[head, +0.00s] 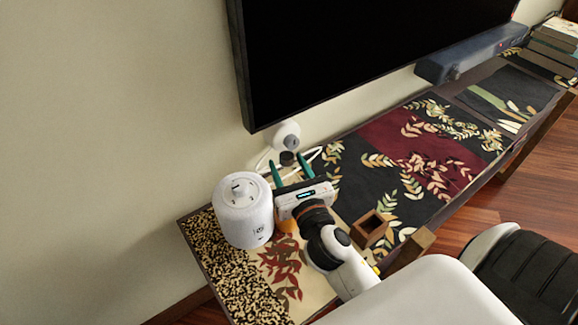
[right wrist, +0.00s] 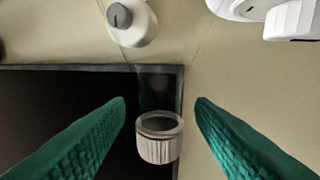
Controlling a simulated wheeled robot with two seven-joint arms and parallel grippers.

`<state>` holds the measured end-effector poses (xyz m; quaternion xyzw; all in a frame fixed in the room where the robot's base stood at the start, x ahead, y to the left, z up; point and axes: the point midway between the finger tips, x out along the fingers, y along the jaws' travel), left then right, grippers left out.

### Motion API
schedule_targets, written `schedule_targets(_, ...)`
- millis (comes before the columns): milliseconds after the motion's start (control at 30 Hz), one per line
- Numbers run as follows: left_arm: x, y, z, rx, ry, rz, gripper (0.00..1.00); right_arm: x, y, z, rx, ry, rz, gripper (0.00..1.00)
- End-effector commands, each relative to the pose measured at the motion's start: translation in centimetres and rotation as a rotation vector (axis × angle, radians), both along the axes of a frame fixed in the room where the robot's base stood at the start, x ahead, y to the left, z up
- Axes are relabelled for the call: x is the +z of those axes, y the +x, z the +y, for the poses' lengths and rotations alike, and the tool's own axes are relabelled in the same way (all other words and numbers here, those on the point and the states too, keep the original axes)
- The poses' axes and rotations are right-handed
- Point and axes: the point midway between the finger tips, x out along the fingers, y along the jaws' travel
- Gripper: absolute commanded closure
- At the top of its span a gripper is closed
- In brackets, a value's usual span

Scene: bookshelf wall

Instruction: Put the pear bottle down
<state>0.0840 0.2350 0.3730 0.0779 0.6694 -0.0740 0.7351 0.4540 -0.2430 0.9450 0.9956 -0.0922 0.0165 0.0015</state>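No bottle that I can clearly name as the pear bottle shows. A small ribbed jar (right wrist: 160,150) with a dark top lies between the green fingers in the right wrist view, with a gap on both sides. In the head view a small dark piece (head: 287,158) shows between the fingertips; I cannot tell whether it is the same thing. My right gripper (head: 291,168) is open over the far side of the bench, and it also shows open in the right wrist view (right wrist: 160,105). My left gripper is not in view.
A white canister (head: 243,212) stands close to the left of my right gripper. A white rounded device (head: 287,135) is behind it near the wall, below the black screen (head: 370,50). A small wooden box (head: 370,229) is to the right.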

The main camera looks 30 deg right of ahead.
Motion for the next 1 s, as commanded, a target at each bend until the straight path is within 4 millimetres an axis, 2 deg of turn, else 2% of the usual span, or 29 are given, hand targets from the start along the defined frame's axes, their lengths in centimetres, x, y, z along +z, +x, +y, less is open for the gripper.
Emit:
schedule_targets(167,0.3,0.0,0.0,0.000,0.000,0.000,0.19,0.5,0.0,0.0,0.000,0.000,-0.001,0.51)
schedule_targets(267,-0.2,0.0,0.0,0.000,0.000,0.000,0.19,0.0,-1.0,0.2,0.001,0.001,0.003,0.51)
schedule_targets(700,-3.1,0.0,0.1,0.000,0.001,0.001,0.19,-0.4,-9.2,1.6,-0.003,0.002,0.004,0.51)
schedule_targets(1000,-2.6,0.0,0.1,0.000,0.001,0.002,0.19,-0.1,-11.6,2.1,-0.003,0.001,0.001,0.51)
